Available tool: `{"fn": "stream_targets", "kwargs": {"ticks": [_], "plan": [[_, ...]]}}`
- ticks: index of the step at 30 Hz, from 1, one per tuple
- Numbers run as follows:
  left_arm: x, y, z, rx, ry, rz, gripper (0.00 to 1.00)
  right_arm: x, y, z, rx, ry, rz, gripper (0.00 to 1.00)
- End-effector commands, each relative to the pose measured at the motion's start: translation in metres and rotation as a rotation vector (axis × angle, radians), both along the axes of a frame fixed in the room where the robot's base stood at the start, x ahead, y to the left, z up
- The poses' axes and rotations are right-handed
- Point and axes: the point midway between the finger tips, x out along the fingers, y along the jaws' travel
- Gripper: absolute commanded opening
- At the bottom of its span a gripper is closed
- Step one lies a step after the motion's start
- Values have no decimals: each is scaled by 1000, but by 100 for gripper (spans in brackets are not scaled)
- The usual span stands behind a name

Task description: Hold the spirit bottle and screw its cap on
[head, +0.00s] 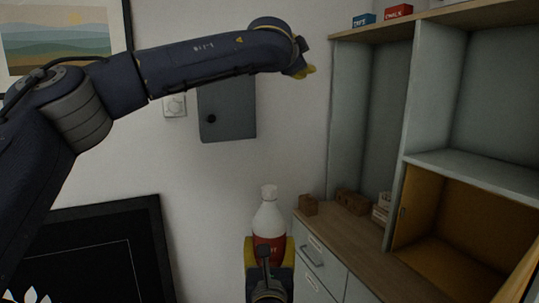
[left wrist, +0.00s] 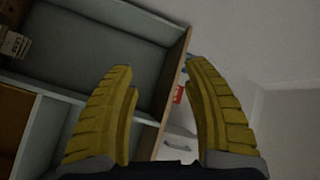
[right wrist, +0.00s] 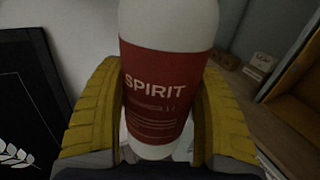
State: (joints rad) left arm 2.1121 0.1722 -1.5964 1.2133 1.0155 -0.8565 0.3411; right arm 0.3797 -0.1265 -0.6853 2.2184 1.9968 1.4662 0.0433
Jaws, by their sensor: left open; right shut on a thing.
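The spirit bottle (head: 268,219) is white with a red label and stands upright in the head view. My right gripper (head: 268,246) is shut around its lower body. In the right wrist view the label reads SPIRIT on the bottle (right wrist: 158,85), between the yellow fingers. A white top (head: 268,191) shows on the bottle's neck; I cannot tell whether it is the cap or the bare neck. My left gripper (head: 307,71) is high above the bottle and slightly right, mostly hidden behind its own arm. In the left wrist view its fingers (left wrist: 160,72) are apart and empty.
A wooden-topped cabinet (head: 345,228) with drawers is right of the bottle, with small brown blocks (head: 308,205) on it. Shelving (head: 405,110) rises at right, with red (head: 397,11) and blue boxes on top. A grey wall box (head: 227,112) hangs behind. The air above the bottle is clear.

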Motion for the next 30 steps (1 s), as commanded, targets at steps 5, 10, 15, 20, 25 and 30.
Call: {"fn": "stream_targets", "kwargs": {"ticks": [5, 10, 15, 20, 25, 30], "plan": [[-16, -29, 40, -56, -154, -139, 50, 0, 0, 2, 0, -5, 0, 0], [-43, -60, 65, -67, -263, -303, 50, 0, 0, 2, 0, -5, 0, 0], [-74, -90, 71, -36, -323, -483, 50, 0, 0, 2, 0, -5, 0, 0], [-105, -114, 60, 32, -332, -654, 50, 0, 0, 2, 0, -5, 0, 0], [-133, -132, 33, 139, -282, -815, 50, 0, 0, 2, 0, -5, 0, 0], [-153, -138, -7, 270, -176, -940, 50, 0, 0, 2, 0, -5, 0, 0]]}}
